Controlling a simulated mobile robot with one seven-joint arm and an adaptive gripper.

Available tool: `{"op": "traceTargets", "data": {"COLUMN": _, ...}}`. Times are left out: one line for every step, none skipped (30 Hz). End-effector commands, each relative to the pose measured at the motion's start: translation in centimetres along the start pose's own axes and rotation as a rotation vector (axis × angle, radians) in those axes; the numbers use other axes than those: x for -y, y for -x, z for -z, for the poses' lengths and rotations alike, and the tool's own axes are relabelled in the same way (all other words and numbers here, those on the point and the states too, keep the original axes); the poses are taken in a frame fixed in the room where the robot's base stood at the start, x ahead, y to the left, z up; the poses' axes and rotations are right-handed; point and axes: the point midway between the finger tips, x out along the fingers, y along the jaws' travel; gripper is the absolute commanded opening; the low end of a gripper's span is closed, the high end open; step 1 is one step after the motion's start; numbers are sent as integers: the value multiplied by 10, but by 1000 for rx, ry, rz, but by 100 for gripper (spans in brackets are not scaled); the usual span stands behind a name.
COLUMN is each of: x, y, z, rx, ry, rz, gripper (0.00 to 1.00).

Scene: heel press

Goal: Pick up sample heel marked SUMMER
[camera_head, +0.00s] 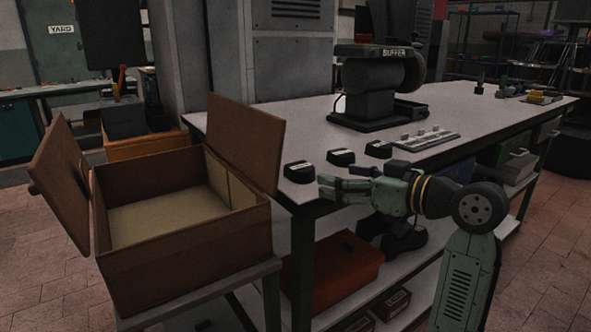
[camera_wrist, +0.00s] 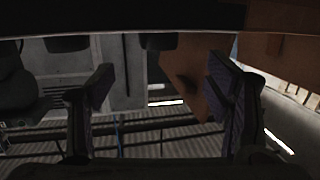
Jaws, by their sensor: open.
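Three black sample heels with pale labels sit in a row near the front edge of the workbench in the head view: a left one (camera_head: 299,171), a middle one (camera_head: 341,157) and a right one (camera_head: 378,149). Their labels are too small to read, so I cannot tell which is marked SUMMER. My gripper (camera_head: 326,186) is at the bench's front edge, in front of the left and middle heels and apart from them. In the wrist view my gripper (camera_wrist: 160,88) has its fingers spread with nothing between them. Dark shapes at the top there are unclear.
An open brown box (camera_head: 185,240) with raised flaps stands at the bench's left end. A machine labelled BUFFER (camera_head: 375,85) and a grey panel with small knobs (camera_head: 427,138) are on the bench (camera_head: 300,118). A red case (camera_head: 333,272) lies on the shelf below.

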Motion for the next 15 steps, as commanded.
{"op": "traceTargets", "data": {"x": 1, "y": -8, "z": 1, "rx": 1, "ry": -1, "rz": 3, "gripper": 72}}
{"op": "traceTargets", "data": {"x": 1, "y": -13, "z": 1, "rx": 2, "ry": -2, "rz": 4, "gripper": 72}}
{"op": "traceTargets", "data": {"x": 1, "y": -20, "z": 1, "rx": 1, "ry": -2, "rz": 3, "gripper": 72}}
{"op": "traceTargets", "data": {"x": 0, "y": -25, "z": 1, "rx": 1, "ry": -2, "rz": 3, "gripper": 72}}
{"op": "traceTargets", "data": {"x": 1, "y": -30, "z": 1, "rx": 1, "ry": -1, "rz": 3, "gripper": 72}}
{"op": "traceTargets", "data": {"x": 1, "y": -35, "z": 1, "rx": 1, "ry": -1, "rz": 3, "gripper": 72}}
{"op": "traceTargets", "data": {"x": 0, "y": -38, "z": 1, "rx": 0, "ry": 0, "rz": 2, "gripper": 72}}
{"op": "traceTargets", "data": {"x": 0, "y": -40, "z": 1, "rx": 1, "ry": 0, "rz": 1, "gripper": 72}}
{"op": "traceTargets", "data": {"x": 0, "y": -44, "z": 1, "rx": 1, "ry": 1, "rz": 1, "gripper": 72}}
{"op": "traceTargets", "data": {"x": 0, "y": -47, "z": 2, "rx": 1, "ry": 1, "rz": 1, "gripper": 72}}
{"op": "traceTargets", "data": {"x": 0, "y": -50, "z": 3, "rx": 1, "ry": 0, "rz": 1, "gripper": 72}}
{"op": "traceTargets", "data": {"x": 0, "y": -56, "z": 4, "rx": 1, "ry": 0, "rz": 3, "gripper": 72}}
{"op": "traceTargets", "data": {"x": -1, "y": -61, "z": 4, "rx": 2, "ry": 0, "rz": 3, "gripper": 72}}
{"op": "traceTargets", "data": {"x": -1, "y": -66, "z": 5, "rx": 2, "ry": -1, "rz": 3, "gripper": 72}}
{"op": "traceTargets", "data": {"x": -2, "y": -72, "z": 5, "rx": 1, "ry": -1, "rz": 2, "gripper": 72}}
